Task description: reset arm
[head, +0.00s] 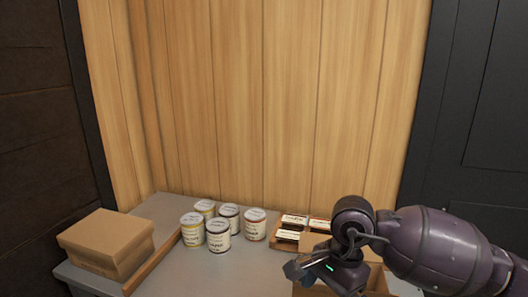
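My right arm comes in from the right, low in the head view. Its gripper (299,268) points left, above the grey tabletop and in front of an open cardboard box. The fingertips are small and dark, and I cannot tell whether they are open or shut or hold anything. My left gripper is not in view.
Several labelled cans (218,235) stand together mid-table. A closed cardboard box (107,243) stands at the left beside a wooden strip. Small labelled packs (293,220) sit behind the open box (376,278), which my arm partly hides. A wood-plank wall (240,100) rises behind.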

